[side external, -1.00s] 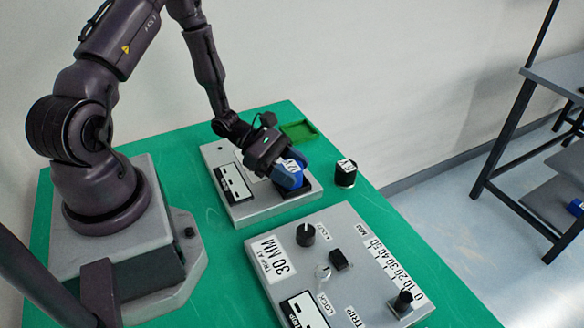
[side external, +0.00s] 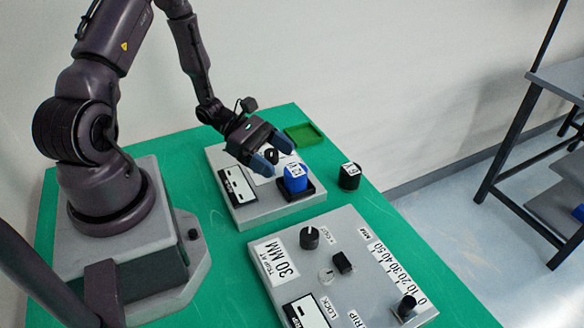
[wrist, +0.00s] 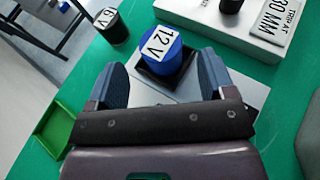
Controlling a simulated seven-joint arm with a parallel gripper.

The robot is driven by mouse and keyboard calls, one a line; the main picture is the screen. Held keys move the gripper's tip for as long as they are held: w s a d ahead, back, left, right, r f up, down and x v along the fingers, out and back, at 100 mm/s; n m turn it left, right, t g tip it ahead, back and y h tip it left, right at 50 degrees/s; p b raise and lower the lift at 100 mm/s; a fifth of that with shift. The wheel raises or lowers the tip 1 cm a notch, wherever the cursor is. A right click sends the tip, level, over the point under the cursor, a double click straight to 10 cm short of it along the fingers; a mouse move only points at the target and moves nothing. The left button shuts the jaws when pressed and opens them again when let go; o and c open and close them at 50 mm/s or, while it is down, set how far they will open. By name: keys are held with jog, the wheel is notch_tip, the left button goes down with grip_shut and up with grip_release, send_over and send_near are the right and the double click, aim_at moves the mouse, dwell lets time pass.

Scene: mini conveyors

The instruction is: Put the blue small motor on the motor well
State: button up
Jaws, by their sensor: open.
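The blue small motor (side external: 295,177), a short cylinder with a white "12 V" label on top, stands in the black square motor well (side external: 312,192) on the grey box. In the wrist view the motor (wrist: 158,62) looks upright inside the well's dark rim (wrist: 187,72). My gripper (side external: 265,159) is open and empty, just behind and left of the motor. In the wrist view its two blue fingers (wrist: 160,82) are spread apart, with the motor ahead of them and clear of them. The motor's lower part is hidden by the well's rim.
A black cylinder (side external: 349,176) with a white label stands on the green table right of the well. A green tray (side external: 304,134) lies behind. A larger grey panel (side external: 275,245) with knobs is in front. Bare table lies between the black cylinder and tray.

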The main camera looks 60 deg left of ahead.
jog(key=v, duration=0.5)
jog(key=shift+s+a+r, duration=0.1)
jog(key=shift+s+a, duration=0.15)
jog(key=shift+a, duration=0.05)
jog(key=shift+s+a+r, duration=0.1)
jog(key=shift+r, duration=0.1)
jog(key=s+d+r+m+y, duration=0.2)
jog(key=d+r+m+y, duration=0.1)
jog(key=r+m, duration=0.5)
jog(key=s+d+r+m+g+y, duration=0.1)
jog(key=d+r+m+y, duration=0.3)
jog(key=r+m, duration=0.4)
jog(key=s+d+r+m+g+y, duration=0.1)
jog(key=s+d+r+m+y, duration=0.2)
jog(key=r+m, duration=0.5)
jog(key=shift+s+d+r+m+y, duration=0.4)
jog(key=shift+s+d+m, duration=0.2)
jog(key=shift+d, duration=0.6)
